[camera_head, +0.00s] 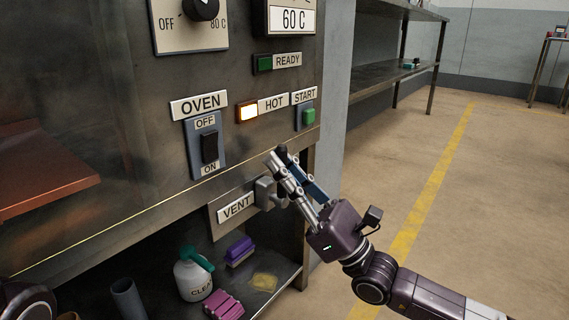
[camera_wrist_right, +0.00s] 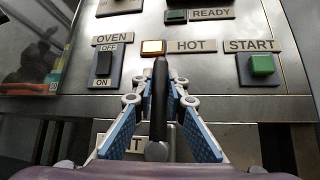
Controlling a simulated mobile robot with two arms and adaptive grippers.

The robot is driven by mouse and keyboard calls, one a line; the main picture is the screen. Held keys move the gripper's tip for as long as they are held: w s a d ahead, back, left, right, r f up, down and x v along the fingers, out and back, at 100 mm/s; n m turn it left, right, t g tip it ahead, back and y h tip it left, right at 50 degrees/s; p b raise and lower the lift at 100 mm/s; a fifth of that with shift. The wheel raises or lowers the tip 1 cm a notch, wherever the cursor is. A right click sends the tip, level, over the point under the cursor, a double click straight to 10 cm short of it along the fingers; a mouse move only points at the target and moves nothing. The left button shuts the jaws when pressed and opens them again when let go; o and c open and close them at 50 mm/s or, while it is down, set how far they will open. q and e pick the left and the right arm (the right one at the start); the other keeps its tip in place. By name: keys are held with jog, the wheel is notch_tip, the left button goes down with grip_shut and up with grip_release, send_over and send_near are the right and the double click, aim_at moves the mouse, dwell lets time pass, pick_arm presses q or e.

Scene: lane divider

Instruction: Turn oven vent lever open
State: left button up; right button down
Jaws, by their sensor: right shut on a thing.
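The vent lever has a grey hub (camera_head: 264,192) beside the VENT label (camera_head: 236,206), low on the oven's front panel. Its black handle (camera_wrist_right: 160,90) stands upright between my right fingers in the wrist view, above the round grey pivot (camera_wrist_right: 157,151). In the head view the handle is mostly hidden behind the fingers. My right gripper (camera_head: 283,162) reaches in from the lower right and is shut on the handle. Its blue-padded fingers (camera_wrist_right: 161,86) lie on both sides of it. My left gripper is not in view.
Above are the black OVEN switch (camera_head: 210,147), the lit HOT lamp (camera_head: 246,112) and the green START button (camera_head: 309,116). A shelf below holds a spray bottle (camera_head: 193,274), a purple brush (camera_head: 239,250) and sponges. Open floor (camera_head: 480,220) lies to the right.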

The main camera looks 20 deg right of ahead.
jog(key=shift+f, duration=0.1)
dwell(0.3)
jog(key=c, duration=1.9)
grip_release()
jog(key=v, duration=1.2)
